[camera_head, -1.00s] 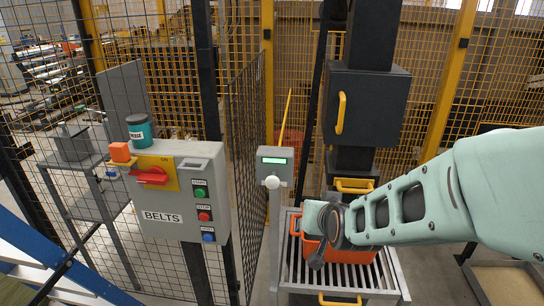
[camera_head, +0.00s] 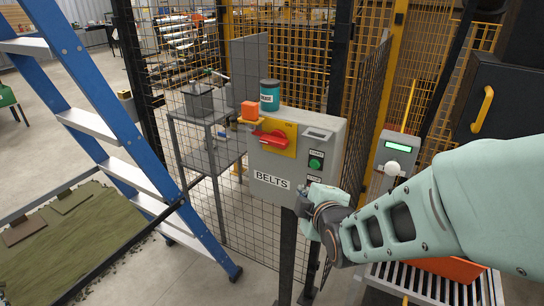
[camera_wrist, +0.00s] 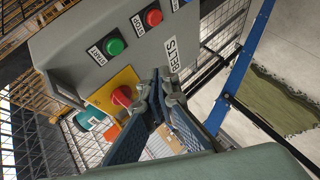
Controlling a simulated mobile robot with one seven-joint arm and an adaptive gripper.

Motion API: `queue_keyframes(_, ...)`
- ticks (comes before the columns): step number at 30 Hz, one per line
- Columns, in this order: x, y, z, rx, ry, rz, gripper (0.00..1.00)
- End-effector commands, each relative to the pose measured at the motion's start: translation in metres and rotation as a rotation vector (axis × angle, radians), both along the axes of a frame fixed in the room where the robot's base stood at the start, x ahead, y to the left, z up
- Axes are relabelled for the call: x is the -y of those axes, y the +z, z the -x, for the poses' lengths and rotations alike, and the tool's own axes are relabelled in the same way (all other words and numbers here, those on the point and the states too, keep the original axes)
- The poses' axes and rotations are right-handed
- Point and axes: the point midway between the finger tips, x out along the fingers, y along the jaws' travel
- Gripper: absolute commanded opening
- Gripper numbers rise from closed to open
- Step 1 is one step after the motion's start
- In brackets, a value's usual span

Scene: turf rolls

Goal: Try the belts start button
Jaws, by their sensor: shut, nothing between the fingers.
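The grey BELTS box (camera_head: 265,165) is mounted on a dark post at the mesh fence. Its green start button (camera_head: 315,164) shows on the right of its face and in the wrist view (camera_wrist: 113,47). A red stop button (camera_wrist: 154,18) and part of a blue button (camera_wrist: 178,3) show in the wrist view; my gripper hides them in the head view. A red rotary switch (camera_head: 272,141) sits on a yellow plate. My gripper (camera_head: 305,203) is shut and empty, in front of the box's lower right; its fingers (camera_wrist: 163,84) appear apart from the green button.
A teal can (camera_head: 269,95) and an orange block (camera_head: 250,111) are at the box's top left. A blue ladder (camera_head: 110,140) stands left, near a turf mat (camera_head: 65,235). A grey post with a green display (camera_head: 397,147) and an orange crate (camera_head: 455,269) are right.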

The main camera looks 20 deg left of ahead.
Motion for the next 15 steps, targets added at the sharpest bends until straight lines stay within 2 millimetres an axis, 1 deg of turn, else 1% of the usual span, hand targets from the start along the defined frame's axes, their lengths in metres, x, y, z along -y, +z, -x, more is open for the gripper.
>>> queue_keyframes(1, -0.025, 0.013, 0.012, 0.019, 0.051, -0.019, 0.0)
queue_keyframes(10, -0.025, 0.013, 0.011, 0.018, 0.051, -0.019, 0.0)
queue_keyframes(15, -0.024, 0.013, 0.001, 0.019, 0.05, -0.02, 0.0)
